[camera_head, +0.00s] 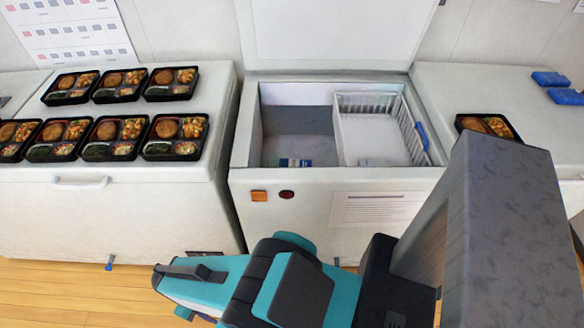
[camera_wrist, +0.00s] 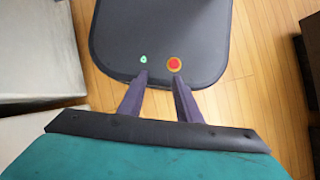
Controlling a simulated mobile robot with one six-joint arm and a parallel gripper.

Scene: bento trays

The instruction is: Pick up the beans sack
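I cannot make out a beans sack for certain. A small blue-and-white packet (camera_head: 295,162) lies at the front of the open chest freezer (camera_head: 340,182), mostly hidden by the front wall; I cannot tell what it is. My gripper (camera_wrist: 161,82) is open and empty in the wrist view, its two dark fingers apart, above what looks like my own base and the wooden floor. In the head view my teal arm is low, in front of the freezer and outside it.
A white wire basket (camera_head: 380,103) with a blue handle hangs in the freezer's right half. The lid (camera_head: 335,35) stands open. Several bento trays (camera_head: 172,84) cover the left chest; another tray (camera_head: 488,127) and blue packs (camera_head: 550,79) are on the right chest.

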